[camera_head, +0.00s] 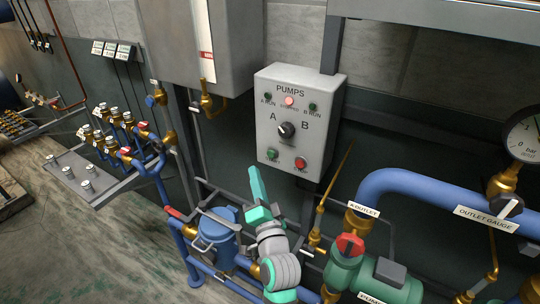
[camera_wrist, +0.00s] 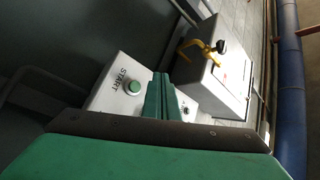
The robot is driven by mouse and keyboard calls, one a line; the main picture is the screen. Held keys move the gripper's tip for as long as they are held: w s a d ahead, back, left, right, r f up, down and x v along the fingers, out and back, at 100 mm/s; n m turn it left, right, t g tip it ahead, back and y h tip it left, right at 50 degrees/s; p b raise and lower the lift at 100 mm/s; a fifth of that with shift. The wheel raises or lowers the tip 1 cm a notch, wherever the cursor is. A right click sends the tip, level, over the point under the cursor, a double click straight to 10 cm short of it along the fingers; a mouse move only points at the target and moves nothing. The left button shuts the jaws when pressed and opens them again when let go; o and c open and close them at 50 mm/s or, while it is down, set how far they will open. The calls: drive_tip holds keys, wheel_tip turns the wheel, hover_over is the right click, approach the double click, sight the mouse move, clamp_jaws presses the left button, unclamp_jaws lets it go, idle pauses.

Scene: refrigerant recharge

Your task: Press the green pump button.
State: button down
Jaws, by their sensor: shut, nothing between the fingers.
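The grey pump control box (camera_head: 298,95) is on the wall near the middle of the head view. Its green button (camera_head: 272,154) is at the lower left of the face. In the wrist view the green button (camera_wrist: 133,87) is labelled START and lies just left of my fingers. My gripper (camera_head: 253,170) is shut and empty, with its fingertips below and left of the button in the head view. In the wrist view my shut gripper (camera_wrist: 161,78) points toward the box and appears apart from the button. The fingers hide part of the box's face there.
A red stop button (camera_head: 300,163) sits right of the green one, and a black selector knob (camera_head: 286,130) is above. The middle lamp (camera_head: 289,101) looks lit red. Blue pipes (camera_head: 415,185), a green pump (camera_head: 372,278) and a blue canister (camera_head: 215,232) crowd the area below.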

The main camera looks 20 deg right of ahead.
sight(270, 153)
drive_tip(key=shift+w+d, duration=0.85)
drive_tip(key=shift+d, duration=0.3)
drive_tip(key=shift+w+d, duration=0.85)
drive_tip(key=shift+d, duration=0.25)
idle(0.4)
drive_tip(key=shift+w+d, duration=0.3)
drive_tip(key=shift+w, duration=0.1)
drive_tip(key=shift+w+d, duration=0.25)
drive_tip(key=shift+d, duration=0.6)
idle(1.4)
drive_tip(key=shift+s+a+f, duration=0.35)
drive_tip(key=shift+s+f, duration=0.2)
drive_tip(key=shift+s, duration=0.05)
drive_tip(key=shift+a, duration=0.15)
